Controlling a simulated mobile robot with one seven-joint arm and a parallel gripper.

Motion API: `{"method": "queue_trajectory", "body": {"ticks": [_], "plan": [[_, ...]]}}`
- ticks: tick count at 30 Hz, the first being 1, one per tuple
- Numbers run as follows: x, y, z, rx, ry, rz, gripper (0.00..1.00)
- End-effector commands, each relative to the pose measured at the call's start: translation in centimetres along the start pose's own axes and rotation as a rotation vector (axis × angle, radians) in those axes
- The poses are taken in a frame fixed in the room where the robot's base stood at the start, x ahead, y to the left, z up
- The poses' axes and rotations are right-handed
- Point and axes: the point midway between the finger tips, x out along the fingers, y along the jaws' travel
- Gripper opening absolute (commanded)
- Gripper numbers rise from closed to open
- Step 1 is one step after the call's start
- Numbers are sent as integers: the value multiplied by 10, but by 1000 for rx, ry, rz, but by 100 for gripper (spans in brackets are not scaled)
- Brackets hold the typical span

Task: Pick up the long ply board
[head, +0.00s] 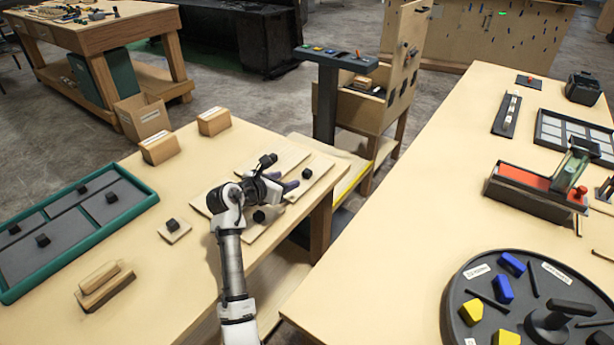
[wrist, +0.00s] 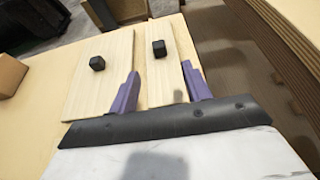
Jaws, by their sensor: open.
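In the wrist view, a narrow pale ply board (wrist: 161,74) with a black knob lies between the two purple fingers of my gripper (wrist: 160,90). A wider pale board (wrist: 92,84), also with a black knob, lies to its left. In the head view, my open, empty gripper (head: 282,182) is over the pale boards near the right edge of the left table. A board with a black knob (head: 306,173) shows just beyond the fingers. My arm hides part of the boards, and I cannot tell which are separate or how high the fingers are.
A small knobbed board (head: 174,237) and a green-rimmed tray (head: 150,199) lie left of my arm. Wooden blocks (head: 160,149) stand at the back. A gap separates this table from the right table (head: 400,200), which holds a round dark tray (head: 453,300).

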Motion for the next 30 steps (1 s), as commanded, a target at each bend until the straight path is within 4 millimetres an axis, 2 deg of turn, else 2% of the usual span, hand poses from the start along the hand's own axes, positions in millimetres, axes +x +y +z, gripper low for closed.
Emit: {"method": "queue_trajectory", "body": {"ticks": [4,13,21,30], "plan": [[27,0,2,3,0,0,48],[51,1,1,3,0,2,48],[88,1,-2,3,0,2,48],[94,1,-3,4,-2,4,48]]}}
